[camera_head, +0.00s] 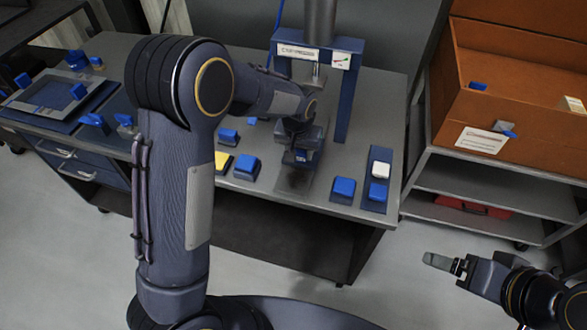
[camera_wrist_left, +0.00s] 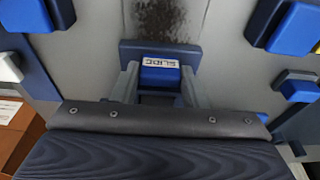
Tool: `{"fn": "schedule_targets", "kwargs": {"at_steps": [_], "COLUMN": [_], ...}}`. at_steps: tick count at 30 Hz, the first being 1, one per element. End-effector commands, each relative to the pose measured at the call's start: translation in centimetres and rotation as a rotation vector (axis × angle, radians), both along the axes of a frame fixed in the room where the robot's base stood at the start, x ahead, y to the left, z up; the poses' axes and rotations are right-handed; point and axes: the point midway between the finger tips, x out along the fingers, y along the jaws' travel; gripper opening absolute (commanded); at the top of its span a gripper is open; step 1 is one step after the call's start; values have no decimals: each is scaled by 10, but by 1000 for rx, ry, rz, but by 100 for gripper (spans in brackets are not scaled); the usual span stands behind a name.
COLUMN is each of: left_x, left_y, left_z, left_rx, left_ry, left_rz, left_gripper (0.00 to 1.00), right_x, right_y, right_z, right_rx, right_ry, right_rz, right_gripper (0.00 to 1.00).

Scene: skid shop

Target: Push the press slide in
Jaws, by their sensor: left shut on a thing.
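The press (camera_head: 344,95) is a blue frame with a grey ram on the workbench. Its slide (camera_head: 301,157) sticks out at the front, below my left gripper (camera_head: 300,146). In the left wrist view, the slide's blue block (camera_wrist_left: 160,76) with a white "SLIDE" label sits between the two fingers of my left gripper (camera_wrist_left: 160,86), against a dark blue plate (camera_wrist_left: 130,49). My left gripper is shut on it. My left arm hides part of the press. My right gripper (camera_head: 440,261) hangs over the floor at lower right, away from the bench; its finger gap is unclear.
Blue blocks (camera_head: 246,167) lie on the grey workbench (camera_head: 300,190) on both sides of the slide. A narrow blue tray (camera_head: 376,154) holds a white and a blue block at the right. A shelf cart with an orange bin (camera_head: 510,90) stands right of the bench.

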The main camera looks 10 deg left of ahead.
Motion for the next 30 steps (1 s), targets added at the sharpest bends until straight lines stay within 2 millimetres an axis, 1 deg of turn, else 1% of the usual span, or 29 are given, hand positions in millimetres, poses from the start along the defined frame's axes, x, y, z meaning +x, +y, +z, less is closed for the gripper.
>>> {"fn": "schedule_targets", "kwargs": {"at_steps": [18,30], "left_x": [38,41], "left_y": [-1,-1], "left_z": [1,0], "left_rx": [0,0], "left_ry": [-2,-2], "left_rz": [0,0], "left_gripper": [24,24], "right_x": [0,0], "right_y": [0,0], "right_z": [6,7], "right_rx": [0,0], "right_ry": [0,0], "right_rz": [0,0], "right_gripper": [83,83]}}
